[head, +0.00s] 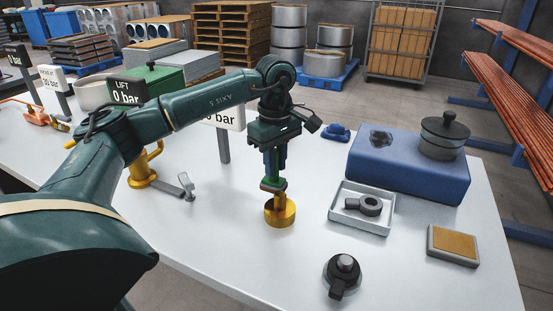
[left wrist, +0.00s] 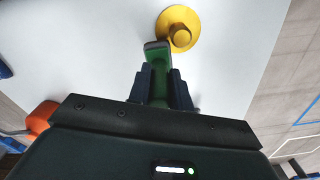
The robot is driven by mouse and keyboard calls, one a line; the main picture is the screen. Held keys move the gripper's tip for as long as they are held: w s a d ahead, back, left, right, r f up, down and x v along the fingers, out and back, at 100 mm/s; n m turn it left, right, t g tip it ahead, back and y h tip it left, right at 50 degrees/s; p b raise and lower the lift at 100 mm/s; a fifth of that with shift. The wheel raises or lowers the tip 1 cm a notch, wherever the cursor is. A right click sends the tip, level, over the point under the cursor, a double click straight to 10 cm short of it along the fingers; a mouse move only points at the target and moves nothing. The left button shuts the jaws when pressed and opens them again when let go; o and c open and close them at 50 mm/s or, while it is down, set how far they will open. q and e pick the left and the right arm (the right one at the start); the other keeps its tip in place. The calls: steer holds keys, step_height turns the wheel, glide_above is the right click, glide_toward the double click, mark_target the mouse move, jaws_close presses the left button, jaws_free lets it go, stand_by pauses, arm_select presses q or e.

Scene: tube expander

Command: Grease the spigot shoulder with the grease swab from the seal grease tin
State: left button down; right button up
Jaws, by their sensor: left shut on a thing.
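My left gripper (head: 275,156) is shut on the green handle of the grease swab (head: 272,172), which points down. The yellow piece also shows in the left wrist view (left wrist: 183,36). A flat grey tin with an amber fill (head: 453,246), probably the seal grease tin, lies at the right. My right gripper is out of view.
A white tray (head: 338,223) holds a grey ring part. A black knobbed part (head: 343,272) sits in front. A blue block (head: 408,168) bears a black pot (head: 444,136). A yellow stand (head: 143,170) and pressure signs stand left. The table between is clear.

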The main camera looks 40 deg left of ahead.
arm_select(q)
steer(key=shift+f, duration=0.55)
steer(key=shift+f, duration=0.25)
stand_by(0.4)
steer(key=w+d+r, duration=0.1)
steer(key=d+r, duration=0.1)
steer(key=d, duration=0.4)
steer(key=shift+w+r, duration=0.15)
steer(key=shift+w, duration=0.15)
stand_by(0.3)
steer(key=shift+d, duration=0.1)
stand_by(0.4)
